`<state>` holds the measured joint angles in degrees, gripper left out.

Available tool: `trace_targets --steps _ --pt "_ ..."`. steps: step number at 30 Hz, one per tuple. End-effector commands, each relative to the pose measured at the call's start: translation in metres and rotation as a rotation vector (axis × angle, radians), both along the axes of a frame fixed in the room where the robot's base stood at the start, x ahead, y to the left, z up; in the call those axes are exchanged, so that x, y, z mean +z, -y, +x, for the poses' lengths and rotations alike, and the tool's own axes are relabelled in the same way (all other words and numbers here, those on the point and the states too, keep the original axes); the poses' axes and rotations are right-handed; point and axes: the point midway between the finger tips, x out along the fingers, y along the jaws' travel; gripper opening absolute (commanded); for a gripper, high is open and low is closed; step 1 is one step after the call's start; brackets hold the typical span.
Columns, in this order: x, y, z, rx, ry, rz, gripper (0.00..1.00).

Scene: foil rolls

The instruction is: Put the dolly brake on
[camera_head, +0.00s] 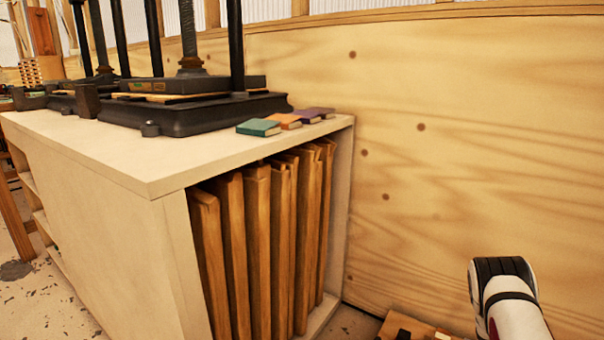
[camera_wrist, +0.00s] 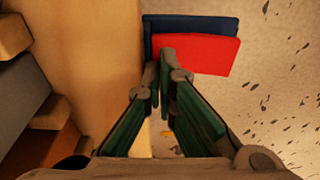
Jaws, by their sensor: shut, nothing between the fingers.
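In the wrist view my gripper (camera_wrist: 164,72) is shut and empty, with its fingertips together. A flat red piece (camera_wrist: 205,54) lies just beyond the tips, overlapping a dark blue piece (camera_wrist: 190,24). Whether the fingertips touch the red piece I cannot tell. Neither piece can be clearly identified as the brake. A pale wooden board (camera_wrist: 108,45) runs along the left of the fingers. In the head view a low wooden piece with dark items on it (camera_head: 428,328) shows at the bottom edge, mostly cut off; it may be the dolly. My gripper is outside the head view.
A pale cabinet (camera_head: 100,168) with upright wooden boards (camera_head: 258,240) inside stands at the left. Black presses (camera_head: 180,112) and several small books (camera_head: 258,127) sit on top. A plywood wall (camera_head: 450,130) closes the back. Speckled floor (camera_wrist: 275,100) lies open at right in the wrist view.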

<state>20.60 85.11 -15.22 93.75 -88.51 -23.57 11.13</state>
Motion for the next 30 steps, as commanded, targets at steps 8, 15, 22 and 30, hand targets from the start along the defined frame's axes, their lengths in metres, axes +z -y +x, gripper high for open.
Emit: trace_targets --steps 8,15,22,30 --pt "-0.005 0.0 0.0 -0.001 -0.001 0.001 0.0" --pt "-0.01 0.0 0.0 0.0 0.0 0.0 0.0" --pt "-0.014 0.0 0.0 0.0 0.0 0.0 0.0" --pt "-0.016 0.0 0.0 0.0 0.001 -0.001 0.0"
